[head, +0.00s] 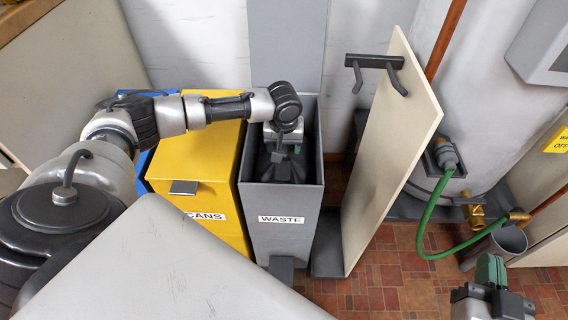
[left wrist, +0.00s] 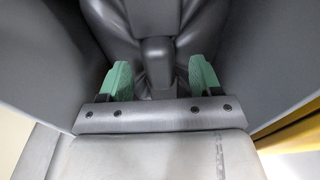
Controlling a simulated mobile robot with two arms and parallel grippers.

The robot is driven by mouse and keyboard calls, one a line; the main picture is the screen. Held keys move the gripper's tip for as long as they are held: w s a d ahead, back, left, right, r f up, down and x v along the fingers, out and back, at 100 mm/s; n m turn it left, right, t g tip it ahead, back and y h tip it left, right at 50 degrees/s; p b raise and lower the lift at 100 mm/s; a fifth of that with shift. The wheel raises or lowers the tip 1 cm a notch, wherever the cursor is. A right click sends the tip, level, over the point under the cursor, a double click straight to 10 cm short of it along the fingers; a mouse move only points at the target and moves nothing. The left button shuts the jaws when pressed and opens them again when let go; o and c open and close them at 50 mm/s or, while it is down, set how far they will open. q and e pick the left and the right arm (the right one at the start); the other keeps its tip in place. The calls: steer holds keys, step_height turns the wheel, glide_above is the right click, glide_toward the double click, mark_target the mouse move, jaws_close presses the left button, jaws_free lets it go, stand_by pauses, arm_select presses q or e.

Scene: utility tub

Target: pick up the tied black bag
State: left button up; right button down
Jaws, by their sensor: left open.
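The tied black bag (head: 283,172) sits inside the grey bin labelled WASTE (head: 255,208), mostly hidden by my left gripper. In the left wrist view the bag's dark folds (left wrist: 150,15) gather into a stubby tied neck (left wrist: 157,52). My left gripper (head: 285,150) points down into the bin's mouth. In the left wrist view its green fingers (left wrist: 158,82) are open, one on each side of the neck, with gaps between. My right gripper (head: 490,272) is at the lower right of the head view, away from the bag; its jaw opening is not clear.
A yellow CANS bin (head: 210,160) stands left of the waste bin, with a blue bin (head: 143,160) beyond. A tall cream panel with a dark handle (head: 392,165) stands to the right. A green hose (head: 428,215) hangs farther right. Tiled floor (head: 400,285) lies open in front.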

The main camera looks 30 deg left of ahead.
arm_select(q)
jaws_close()
stand_by(0.4)
